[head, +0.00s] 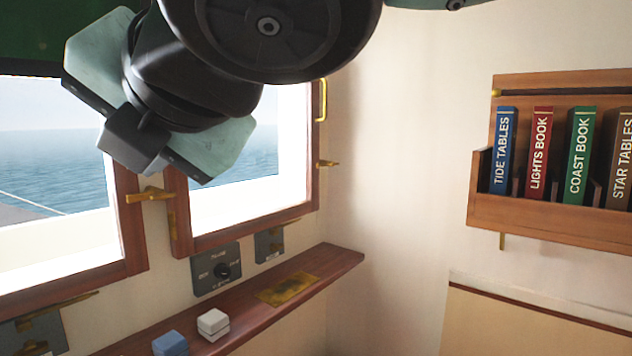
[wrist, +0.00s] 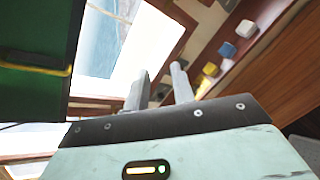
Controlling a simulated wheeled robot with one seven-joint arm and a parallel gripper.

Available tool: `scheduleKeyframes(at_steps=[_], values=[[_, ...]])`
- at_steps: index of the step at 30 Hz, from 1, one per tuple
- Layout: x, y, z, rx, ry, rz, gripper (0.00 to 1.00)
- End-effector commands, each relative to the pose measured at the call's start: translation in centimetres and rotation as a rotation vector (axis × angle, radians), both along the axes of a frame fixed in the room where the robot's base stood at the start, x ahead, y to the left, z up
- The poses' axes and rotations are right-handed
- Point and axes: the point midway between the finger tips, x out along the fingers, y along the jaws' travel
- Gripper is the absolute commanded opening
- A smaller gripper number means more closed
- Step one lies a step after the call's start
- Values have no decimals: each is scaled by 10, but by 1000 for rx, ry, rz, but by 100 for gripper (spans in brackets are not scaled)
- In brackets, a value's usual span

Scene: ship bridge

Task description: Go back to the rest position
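My gripper shows in the wrist view (wrist: 159,70) with its two grey fingers apart and nothing between them. In the head view my arm and wrist hang across the upper left, in front of the windows, and the fingers are hidden. The gripper is apart from the wooden ledge (head: 335,260) and from the small blocks on it.
On the ledge stand a white block (head: 213,322) and a blue block (head: 171,343); the wrist view also shows a yellow block (wrist: 210,69). A dark green panel (wrist: 35,50) is close at left. A bookshelf (head: 560,222) holds several books at right. The wall between is clear.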

Motion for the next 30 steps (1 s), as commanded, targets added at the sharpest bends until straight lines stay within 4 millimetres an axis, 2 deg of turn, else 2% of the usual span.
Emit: scheduleKeyframes(at_steps=[1, 3, 7, 11, 12, 15, 18, 22, 25, 30], values=[[13, -22, -31, 19, 144, -111, 25], [22, -52, -72, 62, 344, -274, 25], [26, -113, -144, 156, 690, -626, 25], [10, -180, -210, 276, 998, -1047, 25], [1, -200, -228, 317, 1080, -1185, 25], [-26, -244, -265, 422, 1247, -1524, 25], [-52, -275, -289, 517, 1353, -1816, 25], [-77, -297, -305, 600, 1417, -2060, 25], [-84, -302, -309, 629, 1432, -2135, 25], [-85, -302, -310, 632, 1435, -2143, 25]])
